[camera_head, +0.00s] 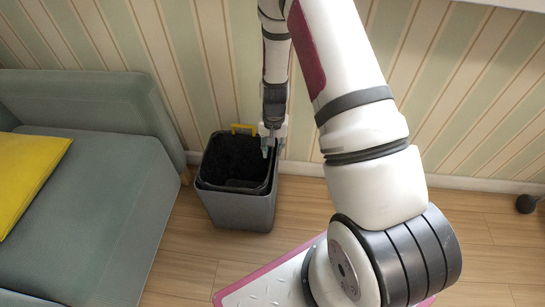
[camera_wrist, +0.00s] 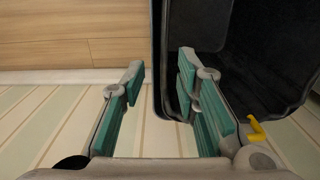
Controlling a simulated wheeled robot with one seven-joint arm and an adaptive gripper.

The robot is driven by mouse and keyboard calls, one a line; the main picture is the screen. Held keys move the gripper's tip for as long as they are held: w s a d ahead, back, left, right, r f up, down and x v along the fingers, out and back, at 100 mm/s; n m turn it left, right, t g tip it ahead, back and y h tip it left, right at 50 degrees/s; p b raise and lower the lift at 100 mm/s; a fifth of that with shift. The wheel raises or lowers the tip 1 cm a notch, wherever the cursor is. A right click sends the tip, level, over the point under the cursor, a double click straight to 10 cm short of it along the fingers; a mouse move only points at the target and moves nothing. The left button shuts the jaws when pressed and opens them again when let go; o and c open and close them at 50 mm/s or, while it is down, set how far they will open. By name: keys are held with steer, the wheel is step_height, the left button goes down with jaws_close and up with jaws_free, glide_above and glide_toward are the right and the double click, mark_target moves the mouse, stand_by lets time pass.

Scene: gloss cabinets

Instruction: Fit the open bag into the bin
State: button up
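A grey bin (camera_head: 237,212) stands on the floor by the striped wall. The open black bag (camera_head: 235,155) sits in its mouth, with its dark rim showing at or slightly above the bin's rim; how deep it sits is hard to tell. A yellow piece (camera_head: 243,128) shows at the far edge. My gripper (camera_head: 268,148) is at the bin's right edge. In the wrist view my gripper (camera_wrist: 160,82) is open, with teal-padded fingers apart. A dark edge (camera_wrist: 158,50) lies between them, and the right finger overlaps the black bag (camera_wrist: 245,65). Contact cannot be told.
A grey-green sofa (camera_head: 110,190) with a yellow cushion (camera_head: 28,175) stands close on the left of the bin. The striped wall (camera_head: 200,70) is right behind it. Wooden floor (camera_head: 190,270) is free in front of the bin. A dark round object (camera_head: 526,203) lies far right.

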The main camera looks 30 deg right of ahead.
steer(key=shift+r, duration=2.6)
steer(key=s+a+r+n+y, duration=0.15)
steer(key=s+a+r, duration=0.3)
steer(key=r, duration=0.85)
steer(key=s+a+r+n+h, duration=0.15)
steer(key=s+a+r, duration=0.35)
steer(key=r, duration=0.7)
steer(key=s+r+n, duration=0.2)
steer(key=s+r, duration=0.2)
steer(key=s, duration=0.8)
steer(key=s+r+n, duration=0.2)
steer(key=s+r, duration=0.3)
steer(key=s, duration=0.8)
step_height(320, 180, up, 33)
steer(key=t+p, duration=0.4)
steer(key=p, duration=2.7)
steer(key=shift+w, duration=0.25)
